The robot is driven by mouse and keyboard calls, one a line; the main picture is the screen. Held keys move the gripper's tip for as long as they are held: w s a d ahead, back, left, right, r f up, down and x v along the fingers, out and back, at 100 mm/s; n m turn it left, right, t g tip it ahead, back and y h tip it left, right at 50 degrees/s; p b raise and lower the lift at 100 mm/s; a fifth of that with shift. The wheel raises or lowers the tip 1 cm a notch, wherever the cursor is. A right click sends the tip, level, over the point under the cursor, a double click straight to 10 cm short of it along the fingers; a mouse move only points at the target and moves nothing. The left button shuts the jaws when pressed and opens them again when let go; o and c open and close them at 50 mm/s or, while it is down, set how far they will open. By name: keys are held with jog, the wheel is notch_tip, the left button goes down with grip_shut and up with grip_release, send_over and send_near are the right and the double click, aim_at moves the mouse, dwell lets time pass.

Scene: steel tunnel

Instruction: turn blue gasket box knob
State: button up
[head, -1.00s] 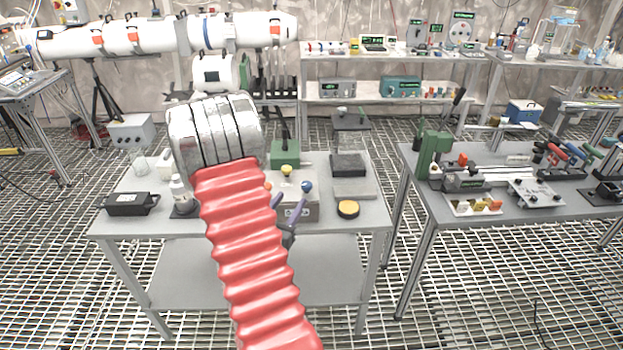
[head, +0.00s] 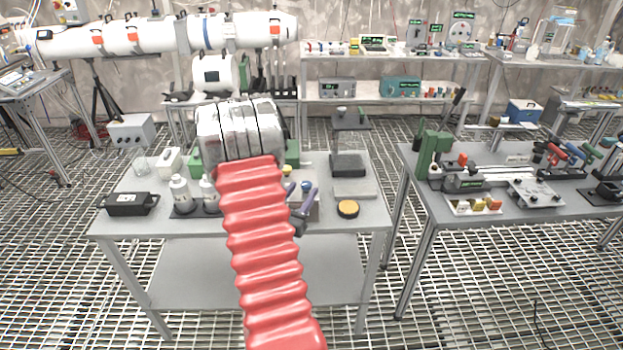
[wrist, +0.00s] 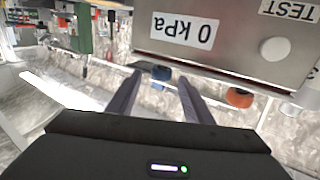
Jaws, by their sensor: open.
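The gasket box (wrist: 225,35) is a grey metal box with "0 kPa" and "TEST" labels, upside down in the wrist view. Its blue knob (wrist: 160,76) shows between my gripper's two purple fingertips, nearer the left one; I cannot tell whether they touch it. An orange knob (wrist: 239,97) is to the right. My gripper (wrist: 160,80) is open with nothing held. In the head view, the blue knob (head: 305,187) shows beside my gripper (head: 305,205), and my red arm hides most of the box.
The box stands on a grey table (head: 345,220). A second table (head: 530,215) with tools is to the right.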

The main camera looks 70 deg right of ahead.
aim_at(309, 182)
jog(key=d, duration=0.8)
jog(key=shift+w+d, duration=0.1)
jog(key=shift+d, duration=0.1)
jog(key=shift+c, duration=0.7)
jog(key=c, duration=0.9)
jog(key=shift+a, duration=0.2)
jog(key=shift+d, duration=0.15)
